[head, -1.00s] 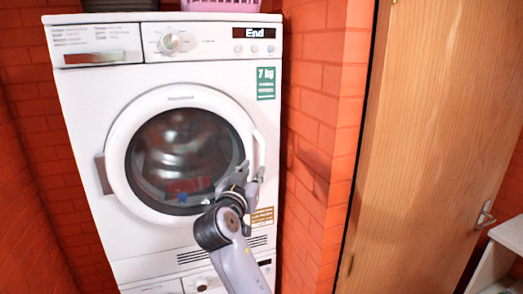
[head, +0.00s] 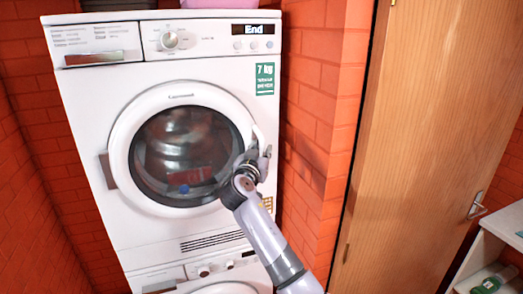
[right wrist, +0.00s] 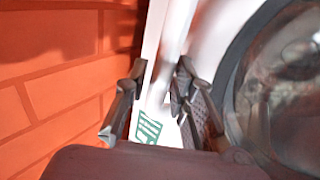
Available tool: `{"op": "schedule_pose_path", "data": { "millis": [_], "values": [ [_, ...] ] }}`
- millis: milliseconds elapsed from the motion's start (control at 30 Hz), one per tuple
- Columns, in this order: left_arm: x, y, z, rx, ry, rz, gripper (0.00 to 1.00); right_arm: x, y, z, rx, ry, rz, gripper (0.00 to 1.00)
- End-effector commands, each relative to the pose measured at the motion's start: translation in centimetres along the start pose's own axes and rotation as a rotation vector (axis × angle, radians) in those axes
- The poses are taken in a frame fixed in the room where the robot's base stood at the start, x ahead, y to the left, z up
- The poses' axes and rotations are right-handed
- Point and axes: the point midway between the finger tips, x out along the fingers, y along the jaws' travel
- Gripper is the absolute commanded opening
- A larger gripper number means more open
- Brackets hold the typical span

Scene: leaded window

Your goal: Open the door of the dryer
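The white dryer (head: 80,110) stands against the brick wall, its display reading "End". Its round door (head: 118,150) with a dark glass window looks shut. The door's white handle (head: 262,136) is on the right side of the ring. My right gripper (head: 256,158) is at the handle's lower part and hides some of it. In the right wrist view, my right gripper (right wrist: 160,75) is open, with the white handle (right wrist: 172,45) running between its fingers. I cannot tell whether a finger touches it. My left gripper is not in view.
A red brick wall (head: 310,90) stands close to the right of the dryer and gripper. A wooden door (head: 415,130) is further right, beside a white shelf (head: 490,250). Another appliance (head: 205,270) is below the dryer.

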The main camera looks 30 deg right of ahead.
Motion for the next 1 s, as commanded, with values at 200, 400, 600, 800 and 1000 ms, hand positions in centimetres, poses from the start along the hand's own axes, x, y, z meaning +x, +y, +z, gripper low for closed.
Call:
{"op": "schedule_pose_path", "data": {
  "millis": [200, 400, 600, 800, 1000],
  "values": [
    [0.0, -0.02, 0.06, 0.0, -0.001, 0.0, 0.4, -0.03, 0.0, -0.01, -0.001, 0.0, 0.0, 0.09],
    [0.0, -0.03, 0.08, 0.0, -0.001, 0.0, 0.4, -0.04, -0.01, -0.01, -0.001, 0.0, 0.0, 0.0],
    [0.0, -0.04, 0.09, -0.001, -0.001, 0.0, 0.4, -0.05, -0.01, -0.01, -0.001, 0.0, 0.0, 0.0],
    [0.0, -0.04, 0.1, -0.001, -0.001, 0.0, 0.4, -0.05, -0.02, -0.01, -0.001, 0.0, 0.0, 0.0],
    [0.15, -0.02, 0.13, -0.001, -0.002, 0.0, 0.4, -0.17, 0.01, 0.06, 0.0, 0.0, 0.002, 0.0]
  ]
}}
